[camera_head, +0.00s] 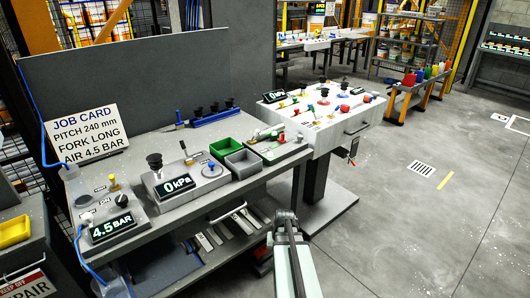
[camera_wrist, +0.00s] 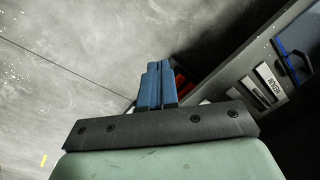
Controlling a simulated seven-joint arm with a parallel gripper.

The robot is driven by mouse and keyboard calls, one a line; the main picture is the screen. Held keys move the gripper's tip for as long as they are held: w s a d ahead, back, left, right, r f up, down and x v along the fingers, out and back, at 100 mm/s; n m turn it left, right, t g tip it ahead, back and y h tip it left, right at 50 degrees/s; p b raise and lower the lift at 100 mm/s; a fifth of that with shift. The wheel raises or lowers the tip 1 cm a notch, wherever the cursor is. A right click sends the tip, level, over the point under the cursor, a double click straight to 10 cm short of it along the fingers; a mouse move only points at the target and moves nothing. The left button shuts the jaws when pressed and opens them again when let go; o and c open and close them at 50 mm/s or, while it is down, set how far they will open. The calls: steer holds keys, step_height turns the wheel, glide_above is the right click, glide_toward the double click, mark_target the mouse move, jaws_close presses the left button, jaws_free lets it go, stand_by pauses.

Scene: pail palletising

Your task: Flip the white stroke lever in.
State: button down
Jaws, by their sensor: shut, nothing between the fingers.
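I cannot make out for certain which part is the white stroke lever. The white console (camera_head: 340,118) at the upper middle of the head view carries several small levers and knobs in red, green, blue and black, too small to read. In the head view my pale green arm rises at the bottom, right of the bench, apart from both panels.
The grey bench (camera_head: 153,147) holds a 4.5 BAR box (camera_head: 108,215), green (camera_head: 226,148) and grey (camera_head: 243,163) bins and a tool tray (camera_head: 280,146). Long parts lie on its lower shelf. A job card (camera_head: 84,133) stands behind.

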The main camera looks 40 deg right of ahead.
steer(key=w+d+r+m+t+h, duration=0.1)
steer(key=w+d+r+m+t, duration=0.25)
steer(key=d+r, duration=0.75)
steer(key=w+d+r+m+t, duration=0.35)
steer(key=d+r, duration=0.45)
steer(key=r, duration=0.5)
steer(key=w+r+m+t+y, duration=0.1)
steer(key=w+r+m+t, duration=0.1)
steer(key=w+r+m, duration=0.3)
steer(key=w+d+r+m+t+y, duration=0.1)
steer(key=w+r+m+t, duration=0.2)
steer(key=r+m, duration=0.6)
steer(key=w+m, duration=0.2)
steer(key=m, duration=0.2)
steer(key=shift+d, duration=0.2)
